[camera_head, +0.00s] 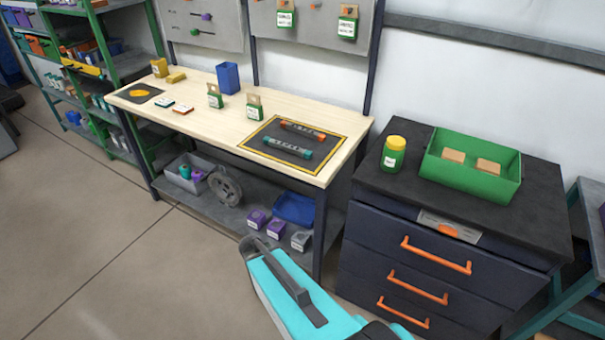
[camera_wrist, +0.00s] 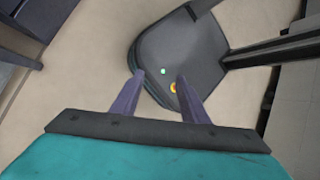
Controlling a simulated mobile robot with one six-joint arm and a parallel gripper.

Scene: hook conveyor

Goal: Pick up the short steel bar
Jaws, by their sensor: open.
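Two bars lie side by side on a dark mat (camera_head: 268,152) with a yellow border, at the right end of the wooden workbench. One bar (camera_head: 302,129) has orange-red ends and lies farther back. The other bar (camera_head: 288,146) has teal ends and lies nearer the front. They look close in length, so I cannot tell which is the short steel bar.
The workbench (camera_head: 212,133) also bears a blue bin (camera_head: 228,78) and small tagged packets. Its lower shelf holds boxes and a wheel. A dark drawer cabinet (camera_head: 450,255) stands to the right, with a green tray (camera_head: 470,187) and a yellow-lidded jar (camera_head: 393,153). Open floor lies left.

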